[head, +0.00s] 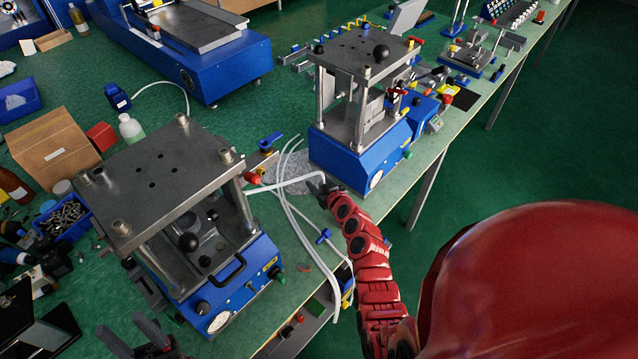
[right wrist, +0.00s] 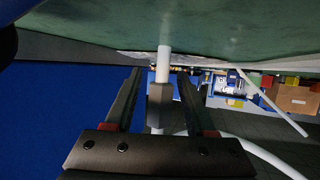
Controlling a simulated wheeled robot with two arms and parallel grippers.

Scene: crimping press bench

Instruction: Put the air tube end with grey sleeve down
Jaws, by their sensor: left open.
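The air tube end with grey sleeve (right wrist: 159,100) shows in the right wrist view, its white tip (right wrist: 164,62) pointing to the green bench surface. My right gripper (right wrist: 160,72) has a finger on each side of the sleeve, with a visible gap on both sides, so it looks open around it. In the head view my right gripper (head: 320,184) is low over the bench between the two presses, at the end of a white tube (head: 285,184). The sleeve is too small to make out there. My left gripper (head: 130,328) is open and empty at the lower left.
A blue press (head: 225,303) stands at the left front and another (head: 332,152) behind the right gripper. More white tubes (head: 288,205) run over the bench edge. A cardboard box (head: 52,150) and a blue bin of small metal parts (head: 75,232) are at the left.

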